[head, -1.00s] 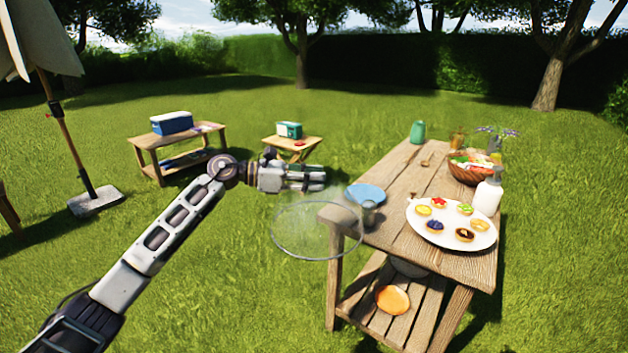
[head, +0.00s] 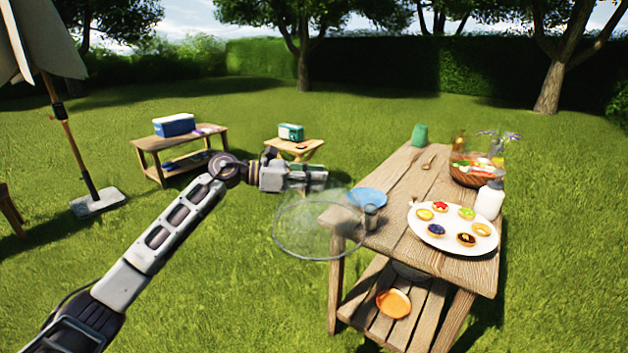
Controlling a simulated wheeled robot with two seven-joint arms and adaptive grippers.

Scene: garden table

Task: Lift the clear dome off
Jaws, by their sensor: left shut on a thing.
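The clear dome (head: 308,236) hangs in the air over the grass, just left of the table's near left corner. Its round rim is at the bottom and it is see-through. My left gripper (head: 318,180) is above it and shut on its top; the grip itself is hard to make out. A white oval platter (head: 453,245) with several small fruit tarts stands uncovered on the wooden table (head: 415,195). My right gripper is out of view.
A blue plate (head: 367,196) and a grey cup (head: 371,216) stand at the table's left edge, close to the dome. A white bottle (head: 489,202), a salad bowl (head: 468,176) and a green container (head: 419,135) stand further along. Open grass lies left of the table.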

